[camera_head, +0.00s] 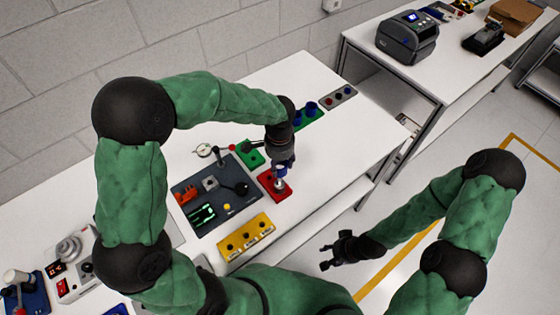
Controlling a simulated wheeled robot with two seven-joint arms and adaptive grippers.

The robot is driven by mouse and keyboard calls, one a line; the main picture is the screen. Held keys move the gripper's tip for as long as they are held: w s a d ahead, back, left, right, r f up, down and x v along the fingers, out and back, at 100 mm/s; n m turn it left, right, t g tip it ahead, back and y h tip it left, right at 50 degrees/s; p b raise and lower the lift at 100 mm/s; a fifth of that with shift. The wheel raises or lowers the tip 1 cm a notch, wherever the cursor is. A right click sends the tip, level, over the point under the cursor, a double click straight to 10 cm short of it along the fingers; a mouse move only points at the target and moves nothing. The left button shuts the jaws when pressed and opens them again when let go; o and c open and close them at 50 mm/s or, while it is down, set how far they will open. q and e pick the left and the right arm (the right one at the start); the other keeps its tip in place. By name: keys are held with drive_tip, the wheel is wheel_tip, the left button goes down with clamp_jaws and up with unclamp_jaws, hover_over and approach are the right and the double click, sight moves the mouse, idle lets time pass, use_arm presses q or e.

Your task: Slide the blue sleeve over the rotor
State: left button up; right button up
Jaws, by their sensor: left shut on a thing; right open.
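My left gripper (284,160) reaches down over the table and is shut on a small blue sleeve (282,171). The sleeve is directly above a silver rotor (281,185) that stands on a red base (268,183). I cannot tell whether the sleeve touches the rotor or is around its top. The gripper hides part of the sleeve. More blue sleeves (310,107) stand on a green tray (315,121) behind my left gripper. My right gripper (326,257) is open and empty, out past the table's front edge over the floor.
A dark board (205,199) with a black knob and a small display lies left of the red base. A yellow block (246,237) is in front. The table's right end (370,130) is clear.

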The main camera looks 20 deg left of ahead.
sight(280, 181)
use_arm(q)
drive_tip(key=shift+f+b, duration=0.35)
drive_tip(key=shift+f, duration=0.5)
drive_tip(key=shift+f, duration=0.4)
idle(0.5)
drive_tip(key=shift+f+b, duration=0.65)
drive_tip(key=shift+b, duration=0.05)
drive_tip(key=shift+f, duration=0.3)
drive_tip(key=shift+f+b, duration=0.75)
drive_tip(key=shift+f, duration=0.05)
drive_tip(key=shift+f, duration=0.15)
drive_tip(key=shift+f+b, duration=0.65)
drive_tip(key=shift+f, duration=0.1)
drive_tip(key=shift+f, duration=0.2)
idle(0.4)
drive_tip(key=shift+f+b, duration=0.6)
drive_tip(key=shift+f, duration=0.05)
